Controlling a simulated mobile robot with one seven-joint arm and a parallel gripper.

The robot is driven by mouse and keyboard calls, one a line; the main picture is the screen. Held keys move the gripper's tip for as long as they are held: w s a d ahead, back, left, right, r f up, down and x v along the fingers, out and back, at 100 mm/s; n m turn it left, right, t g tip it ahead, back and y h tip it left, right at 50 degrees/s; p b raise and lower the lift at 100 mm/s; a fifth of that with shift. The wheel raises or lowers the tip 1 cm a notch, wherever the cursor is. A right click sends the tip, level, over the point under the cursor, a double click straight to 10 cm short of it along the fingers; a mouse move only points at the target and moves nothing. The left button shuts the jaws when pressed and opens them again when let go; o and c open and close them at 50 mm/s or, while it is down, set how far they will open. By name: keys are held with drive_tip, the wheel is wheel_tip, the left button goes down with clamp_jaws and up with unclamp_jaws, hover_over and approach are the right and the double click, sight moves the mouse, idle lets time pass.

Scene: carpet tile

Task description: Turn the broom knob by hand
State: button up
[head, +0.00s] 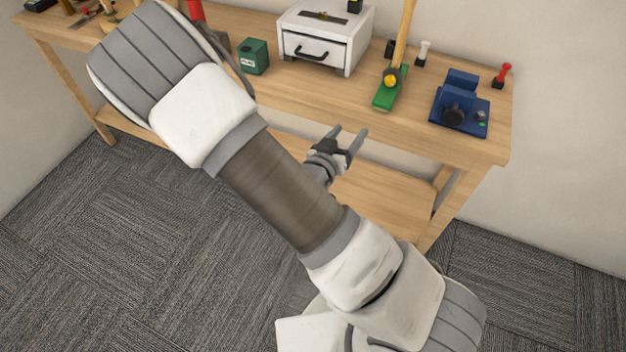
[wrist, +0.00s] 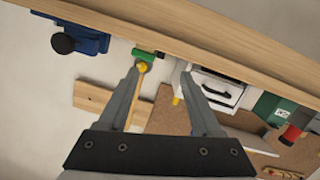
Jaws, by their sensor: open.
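The broom stands on the workbench, with a green base (head: 384,98) and a pale wooden handle (head: 404,38) rising from it. A yellow knob (head: 391,81) sits low on the broom, just above the base. In the wrist view the knob (wrist: 142,67) shows near the tip of the left finger, with the green base (wrist: 147,54) beyond it. My gripper (head: 347,132) is open and empty, in front of the bench's front edge and apart from the knob. Its two fingers (wrist: 159,74) spread wide in the wrist view.
A blue device (head: 460,105) with a dark knob stands right of the broom, near a red-handled item (head: 503,75). A white drawer box (head: 322,45) and a green box (head: 254,57) stand to the left. The bench front edge (head: 440,152) lies between my gripper and the broom.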

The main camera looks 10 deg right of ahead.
drive_tip(key=a+f+n+g+y, duration=0.3)
drive_tip(key=a+f+y, duration=0.3)
drive_tip(key=s+a+n+g+y+b, duration=0.2)
drive_tip(key=s+a+n+g+y, duration=0.1)
drive_tip(key=s+n+g, duration=0.2)
drive_tip(key=shift+s+f+g, duration=0.3)
drive_tip(key=shift+s, duration=0.6)
drive_tip(key=shift+a, duration=0.1)
drive_tip(key=shift+w, duration=0.1)
